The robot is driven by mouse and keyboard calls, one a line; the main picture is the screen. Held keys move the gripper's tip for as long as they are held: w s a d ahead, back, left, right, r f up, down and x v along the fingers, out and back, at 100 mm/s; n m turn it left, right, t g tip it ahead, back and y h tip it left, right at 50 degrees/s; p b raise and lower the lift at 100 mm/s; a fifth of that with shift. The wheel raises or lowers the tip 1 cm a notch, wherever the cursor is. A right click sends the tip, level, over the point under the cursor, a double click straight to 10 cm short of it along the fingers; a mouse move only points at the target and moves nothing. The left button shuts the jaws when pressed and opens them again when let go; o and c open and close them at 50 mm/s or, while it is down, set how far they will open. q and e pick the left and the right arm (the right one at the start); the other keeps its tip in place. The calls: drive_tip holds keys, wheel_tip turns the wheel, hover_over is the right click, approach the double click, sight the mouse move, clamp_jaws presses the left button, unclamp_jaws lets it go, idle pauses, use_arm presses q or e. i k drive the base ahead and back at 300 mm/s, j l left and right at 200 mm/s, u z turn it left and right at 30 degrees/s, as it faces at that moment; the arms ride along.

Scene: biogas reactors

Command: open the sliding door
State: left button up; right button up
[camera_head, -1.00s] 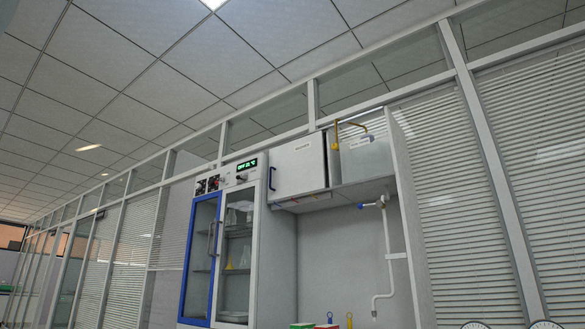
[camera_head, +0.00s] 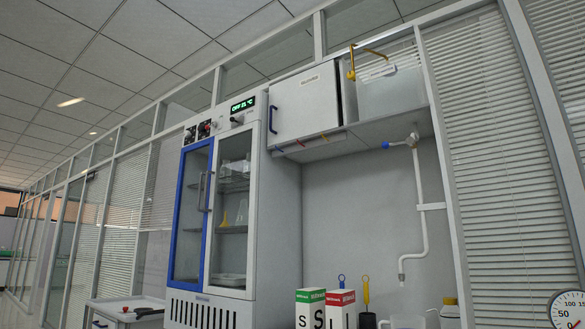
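A tall grey cabinet (camera_head: 283,205) stands left of the middle. Its front has a blue-framed glass door (camera_head: 176,215) on the left and a white-framed glass panel (camera_head: 231,213) on the right. A grey vertical handle (camera_head: 205,191) sits near where the two meet. Glassware and a yellow item show behind the right panel; I cannot tell whether that side is open or glazed. The blue-framed door covers the left half. Neither of my grippers is in view.
A white wall cupboard (camera_head: 305,105) with a dark blue handle hangs to the right. Below it are a white pipe (camera_head: 420,220) with a blue tap, and green (camera_head: 311,309) and red (camera_head: 340,308) labelled boxes. A white cart (camera_head: 110,308) stands at lower left. A round gauge (camera_head: 567,309) is at lower right.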

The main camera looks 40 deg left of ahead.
sight(305, 104)
drive_tip(key=i+j, duration=0.15)
drive_tip(key=j, duration=0.25)
drive_tip(key=i+j, duration=0.2)
drive_tip(key=j, duration=0.2)
drive_tip(key=i+j, duration=0.15)
drive_tip(key=j, duration=0.25)
drive_tip(key=i+j, duration=0.2)
drive_tip(key=j, duration=0.25)
drive_tip(key=i+j, duration=0.15)
drive_tip(key=j, duration=0.25)
drive_tip(key=i+j, duration=0.15)
drive_tip(key=j, duration=0.25)
drive_tip(key=i+j, duration=0.2)
drive_tip(key=j, duration=0.2)
drive_tip(key=i+j, duration=0.15)
drive_tip(key=j, duration=0.25)
